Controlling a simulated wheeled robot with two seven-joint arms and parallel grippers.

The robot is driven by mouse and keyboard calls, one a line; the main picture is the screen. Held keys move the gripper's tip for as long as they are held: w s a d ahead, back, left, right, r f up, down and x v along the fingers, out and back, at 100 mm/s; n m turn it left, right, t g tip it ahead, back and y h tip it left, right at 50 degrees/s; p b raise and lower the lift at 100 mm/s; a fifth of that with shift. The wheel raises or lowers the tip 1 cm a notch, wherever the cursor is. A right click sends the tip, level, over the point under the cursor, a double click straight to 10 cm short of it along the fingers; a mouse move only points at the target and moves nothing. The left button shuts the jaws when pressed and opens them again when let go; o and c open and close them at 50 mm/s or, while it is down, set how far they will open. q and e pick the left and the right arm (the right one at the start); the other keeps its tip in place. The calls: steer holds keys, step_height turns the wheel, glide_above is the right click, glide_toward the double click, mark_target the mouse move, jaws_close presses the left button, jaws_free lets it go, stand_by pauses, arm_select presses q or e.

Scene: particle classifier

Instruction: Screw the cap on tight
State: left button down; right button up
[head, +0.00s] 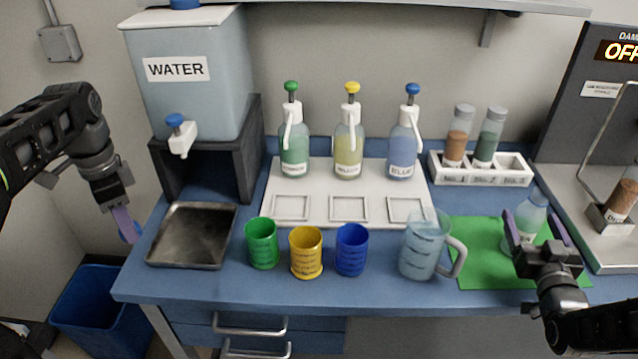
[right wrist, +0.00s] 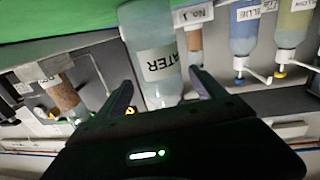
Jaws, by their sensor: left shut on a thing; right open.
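A translucent pale-blue bottle (head: 532,218) stands upright on the green mat (head: 475,250) at the right. In the right wrist view the bottle (right wrist: 150,50), labelled WATER, appears upside down. My right gripper (head: 534,226) is open, with its fingers on either side of the bottle; contact cannot be told. It also shows in the right wrist view (right wrist: 166,95). My left gripper (head: 125,224) is shut on a small blue round piece, likely the cap (head: 131,234), left of the table edge, far from the bottle. Whether anything covers the bottle's mouth is unclear.
A clear jug (head: 424,245) stands just left of the mat. Green (head: 262,243), yellow (head: 306,252) and blue (head: 351,249) cups stand in front of the white dispenser board (head: 345,215). A metal tray (head: 192,236) lies at left. A sample rack (head: 480,174) is behind the mat.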

steer(key=w, duration=0.3)
steer(key=w+p, duration=0.1)
steer(key=w, duration=0.1)
steer(key=shift+d, duration=0.3)
steer(key=shift+c, duration=0.2)
stand_by(0.3)
steer(key=shift+r, duration=0.1)
jaws_close()
stand_by(0.6)
